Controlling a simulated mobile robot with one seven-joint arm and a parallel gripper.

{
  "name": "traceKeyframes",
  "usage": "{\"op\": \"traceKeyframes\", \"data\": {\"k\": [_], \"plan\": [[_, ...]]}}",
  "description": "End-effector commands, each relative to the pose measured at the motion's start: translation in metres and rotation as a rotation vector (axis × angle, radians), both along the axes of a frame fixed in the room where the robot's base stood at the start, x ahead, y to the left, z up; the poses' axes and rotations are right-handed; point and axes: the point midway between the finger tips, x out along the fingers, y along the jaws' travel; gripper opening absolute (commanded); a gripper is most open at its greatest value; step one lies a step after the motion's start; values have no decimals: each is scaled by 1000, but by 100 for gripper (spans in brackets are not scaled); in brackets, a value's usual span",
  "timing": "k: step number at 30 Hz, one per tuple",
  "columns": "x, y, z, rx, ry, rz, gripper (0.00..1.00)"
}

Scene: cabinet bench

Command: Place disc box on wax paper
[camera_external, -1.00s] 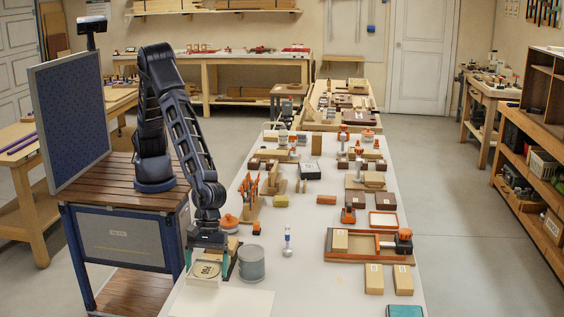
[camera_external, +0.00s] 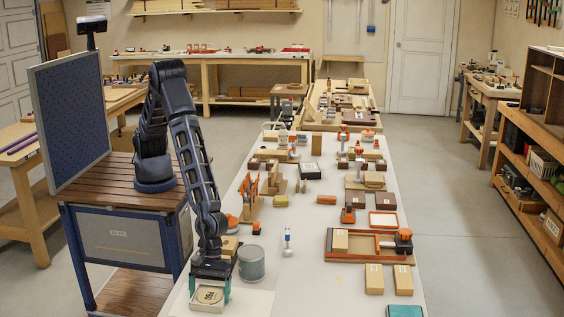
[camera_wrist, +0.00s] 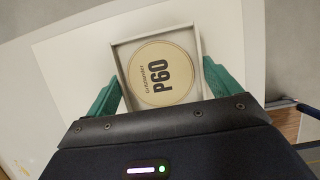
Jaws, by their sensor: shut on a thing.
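I cannot tell whether the box touches the paper.
A grey can (camera_external: 251,263) stands close to the right of my gripper. A wooden block (camera_external: 229,247) sits behind it. A blue-and-silver tool (camera_external: 288,242) stands farther right. The bench between the paper and the teal box (camera_external: 404,311) is mostly clear.

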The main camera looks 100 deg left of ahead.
Motion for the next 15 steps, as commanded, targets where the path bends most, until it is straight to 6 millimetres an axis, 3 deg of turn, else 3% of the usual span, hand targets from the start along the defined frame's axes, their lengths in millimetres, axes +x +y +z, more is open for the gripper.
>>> {"op": "traceKeyframes", "data": {"k": [6, 7, 8, 15], "plan": [[0, 0, -3, 0, 0, 0, 62], [0, 0, -3, 0, 0, 0, 95], [0, 0, -3, 0, 0, 0, 100], [0, 0, -2, 0, 0, 0, 100]]}}
